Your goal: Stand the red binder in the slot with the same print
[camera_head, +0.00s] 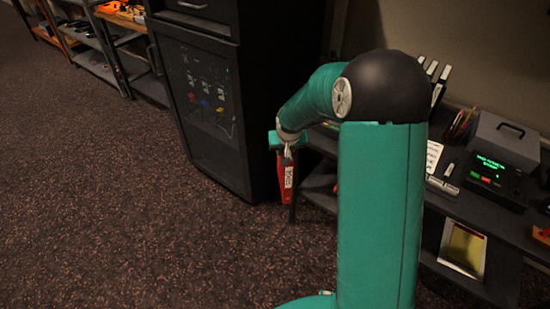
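The red binder (285,190) hangs upright below my gripper (289,150), over the carpet and in front of the dark cabinet. It has a white spine label (288,177) with dark print too small to read. My gripper appears shut on the binder's top end. The fingers are small and partly blurred in this view. No slot with matching print can be made out. My green arm hides part of the desk on the right.
A dark desk (470,212) on the right holds a grey box with a green-lit display (497,168) and a pen holder (460,124). A framed panel (463,249) sits low under it. A tall dark cabinet (205,120) stands behind. Shelves (95,55) line the back left. Carpet at left is clear.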

